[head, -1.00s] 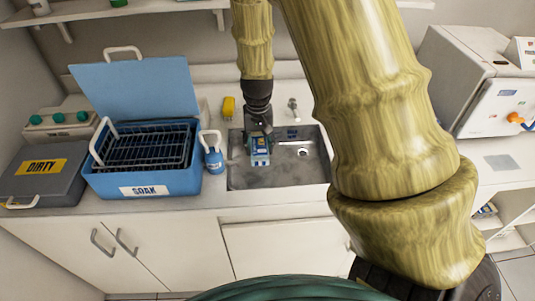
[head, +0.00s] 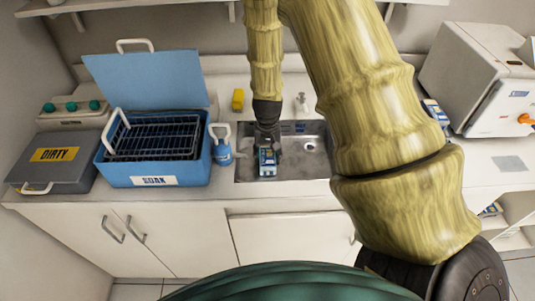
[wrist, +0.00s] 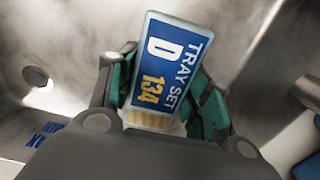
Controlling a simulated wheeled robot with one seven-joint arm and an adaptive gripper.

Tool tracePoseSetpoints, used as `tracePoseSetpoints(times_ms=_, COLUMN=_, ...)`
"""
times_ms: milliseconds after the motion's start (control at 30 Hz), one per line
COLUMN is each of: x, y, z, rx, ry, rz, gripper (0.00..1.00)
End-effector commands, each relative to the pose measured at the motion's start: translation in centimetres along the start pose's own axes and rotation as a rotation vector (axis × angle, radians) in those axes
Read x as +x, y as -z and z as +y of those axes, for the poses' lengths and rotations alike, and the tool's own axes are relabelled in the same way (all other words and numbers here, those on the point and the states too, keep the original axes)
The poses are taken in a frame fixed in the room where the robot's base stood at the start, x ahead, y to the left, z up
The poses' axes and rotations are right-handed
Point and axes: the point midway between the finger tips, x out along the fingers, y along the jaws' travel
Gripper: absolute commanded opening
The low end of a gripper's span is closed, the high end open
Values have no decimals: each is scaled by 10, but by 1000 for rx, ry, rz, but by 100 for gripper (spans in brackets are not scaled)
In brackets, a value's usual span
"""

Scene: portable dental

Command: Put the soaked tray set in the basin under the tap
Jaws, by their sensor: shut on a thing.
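The tray set (head: 267,163), a small packet with a blue label, is in my gripper (head: 268,146) over the front left part of the steel basin (head: 312,168). In the wrist view the tray set (wrist: 166,62) reads "TRAY SET D 134" and stands between green finger pads of my gripper (wrist: 165,85), which is shut on it. I cannot tell whether it touches the basin floor. The tap (head: 301,104) stands behind the basin, right of my gripper.
Left of the basin stand a blue bottle (head: 222,147), the open blue SOAK box (head: 158,175) with a wire basket (head: 155,138), and a grey DIRTY case (head: 52,172). A white machine (head: 478,75) stands at right.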

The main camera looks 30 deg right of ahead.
Motion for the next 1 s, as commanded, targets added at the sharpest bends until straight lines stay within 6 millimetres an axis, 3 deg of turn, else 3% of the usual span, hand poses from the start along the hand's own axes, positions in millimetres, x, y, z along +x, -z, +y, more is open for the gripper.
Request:
tracePoseSetpoints(times_ms=333, x=3, y=0, z=0, rx=0, ry=0, rz=0, gripper=17)
tracePoseSetpoints(times_ms=367, x=3, y=0, z=0, rx=0, ry=0, rz=0, gripper=51)
tracePoseSetpoints(times_ms=467, x=3, y=0, z=0, rx=0, ry=0, rz=1, gripper=69)
tracePoseSetpoints(times_ms=800, x=2, y=0, z=0, rx=0, ry=0, rz=1, gripper=70)
tracePoseSetpoints(times_ms=1000, x=-9, y=1, z=0, rx=-1, ry=0, rz=3, gripper=70)
